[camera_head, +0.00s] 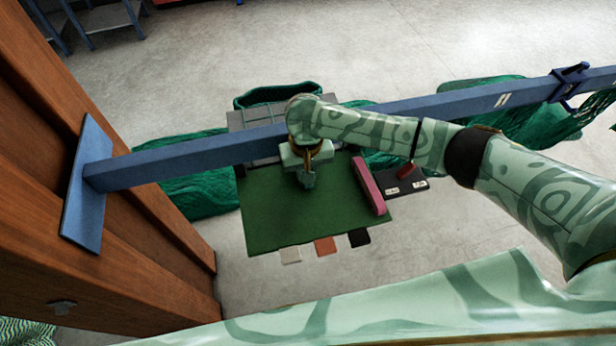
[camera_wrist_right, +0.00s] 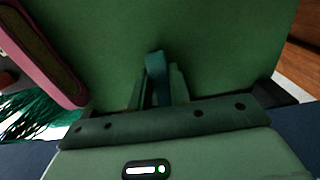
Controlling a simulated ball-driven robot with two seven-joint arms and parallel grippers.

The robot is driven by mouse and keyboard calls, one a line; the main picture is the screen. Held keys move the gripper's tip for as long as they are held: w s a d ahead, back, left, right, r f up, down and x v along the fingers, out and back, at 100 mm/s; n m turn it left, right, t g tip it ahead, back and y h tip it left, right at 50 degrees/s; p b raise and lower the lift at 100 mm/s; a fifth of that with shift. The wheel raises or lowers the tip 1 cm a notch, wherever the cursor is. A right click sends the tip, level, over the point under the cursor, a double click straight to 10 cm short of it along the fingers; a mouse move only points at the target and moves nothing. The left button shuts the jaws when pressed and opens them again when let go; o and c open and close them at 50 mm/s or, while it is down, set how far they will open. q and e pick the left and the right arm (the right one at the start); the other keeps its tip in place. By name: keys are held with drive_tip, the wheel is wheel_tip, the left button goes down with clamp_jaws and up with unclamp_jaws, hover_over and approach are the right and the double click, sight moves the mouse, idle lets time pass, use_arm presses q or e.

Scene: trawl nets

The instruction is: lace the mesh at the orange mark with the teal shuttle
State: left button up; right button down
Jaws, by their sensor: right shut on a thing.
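My right gripper (camera_head: 307,172) is over the green board (camera_head: 275,222), with its arm coming in from the right. In the right wrist view the right gripper (camera_wrist_right: 158,92) is shut on a narrow teal piece, the teal shuttle (camera_wrist_right: 155,64), which sticks out past the fingertips over the green surface. Whether its tip touches the surface I cannot tell. An orange-red tab (camera_head: 325,246) shows at the board's near edge, between a beige tab (camera_head: 290,255) and a black tab (camera_head: 359,238). No lacing shows clearly. My left gripper is out of view.
A blue beam (camera_head: 200,161) crosses beyond the board from a brown wooden post (camera_head: 150,250). A pink bar (camera_head: 369,186) stands at the board's right side, beside a dark tray (camera_head: 418,186) with a red item. Green nets (camera_head: 195,190) lie around. A green bin (camera_head: 277,95) is behind.

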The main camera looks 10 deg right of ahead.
drive_tip(key=c, duration=1.2)
unclamp_jaws()
wheel_tip(320, 180, up, 16)
drive_tip(key=p, duration=0.3)
drive_tip(key=shift+r+p, duration=0.15)
drive_tip(key=shift+p, duration=0.25)
